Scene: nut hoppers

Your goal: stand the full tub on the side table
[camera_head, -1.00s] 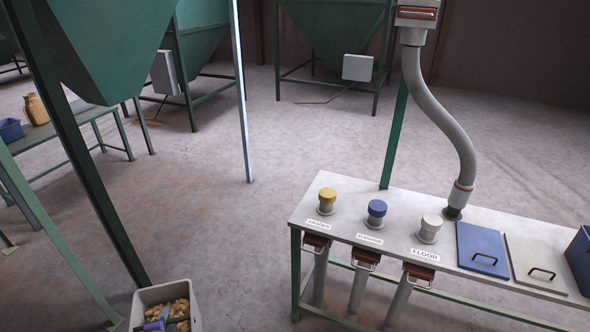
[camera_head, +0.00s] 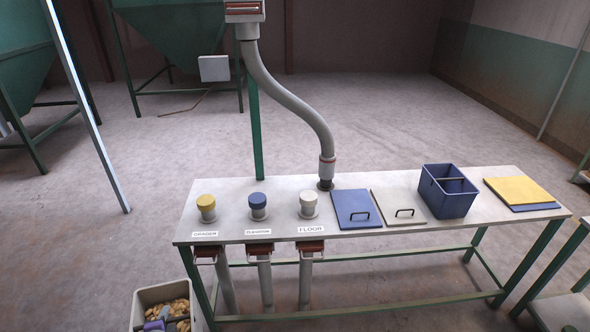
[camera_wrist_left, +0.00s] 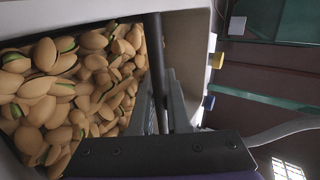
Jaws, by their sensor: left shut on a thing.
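The full tub (camera_head: 199,308), pale grey and filled with pistachios, is at the bottom left of the head view, cut off by the lower edge. My left gripper (camera_head: 166,317) is over its opening, shut on its dark handle bar. In the left wrist view the bar passes between the fingers (camera_wrist_left: 163,100), with the nuts (camera_wrist_left: 70,85) beside them and the tub's pale wall (camera_wrist_left: 190,40) behind. A table with green legs (camera_head: 548,268) is partly in view at the right edge; I cannot tell whether it is the side table. My right gripper is not in view.
A long white bench (camera_head: 340,180) crosses ahead, with yellow, blue and white capped spouts, a grey hose (camera_head: 300,105), two lids, a blue bin (camera_head: 449,196) and a yellow board (camera_head: 517,190). Green hoppers stand behind. Open floor (camera_head: 80,215) lies to the left.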

